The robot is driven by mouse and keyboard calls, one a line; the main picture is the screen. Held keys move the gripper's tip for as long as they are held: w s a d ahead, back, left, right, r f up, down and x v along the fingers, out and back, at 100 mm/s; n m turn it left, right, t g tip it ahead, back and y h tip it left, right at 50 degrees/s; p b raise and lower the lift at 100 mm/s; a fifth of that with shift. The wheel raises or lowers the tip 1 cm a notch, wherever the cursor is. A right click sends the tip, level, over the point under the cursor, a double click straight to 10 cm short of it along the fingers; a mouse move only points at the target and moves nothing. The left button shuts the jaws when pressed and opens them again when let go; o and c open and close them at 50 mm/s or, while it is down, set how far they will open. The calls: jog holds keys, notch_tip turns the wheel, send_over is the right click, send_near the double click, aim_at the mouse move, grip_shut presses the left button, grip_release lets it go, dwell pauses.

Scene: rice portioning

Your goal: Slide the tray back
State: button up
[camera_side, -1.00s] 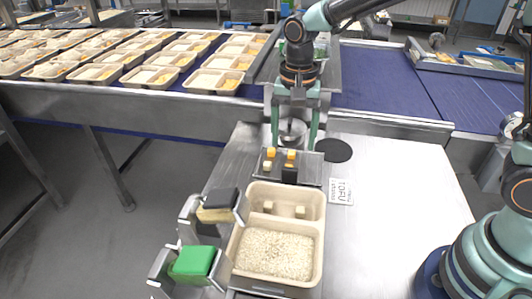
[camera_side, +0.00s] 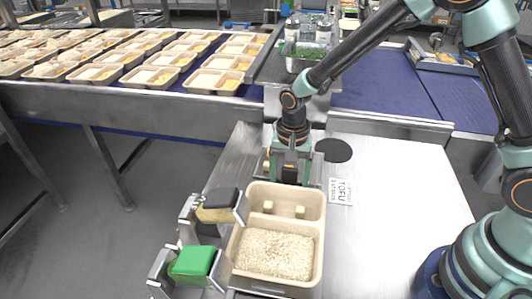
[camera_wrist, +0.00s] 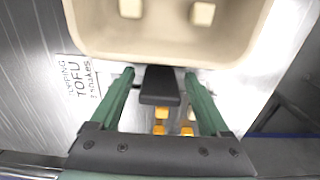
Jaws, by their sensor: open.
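A beige two-part tray (camera_side: 320,240) sits on the metal worktop. Its near compartment holds white rice (camera_side: 275,254) and its far one holds two pale cubes (camera_side: 268,206). Behind it is a small metal tray (camera_side: 318,172) with a black upright handle (camera_wrist: 160,85) and several orange and pale cubes (camera_wrist: 187,131), mostly hidden by my gripper in the side view. My gripper (camera_side: 290,174) is open and low over the metal tray. In the wrist view my gripper (camera_wrist: 162,95) has one green finger on each side of the handle, with gaps showing.
A printed tofu label (camera_side: 340,191) lies right of the metal tray, near a dark round disc (camera_side: 334,150). Green (camera_side: 192,262) and dark-topped (camera_side: 218,206) blocks in metal holders stand left of the beige tray. The worktop on the right is clear. Filled trays line the conveyor behind.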

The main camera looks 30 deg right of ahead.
jog(key=shift+c, duration=0.3)
grip_shut()
dwell(1.2)
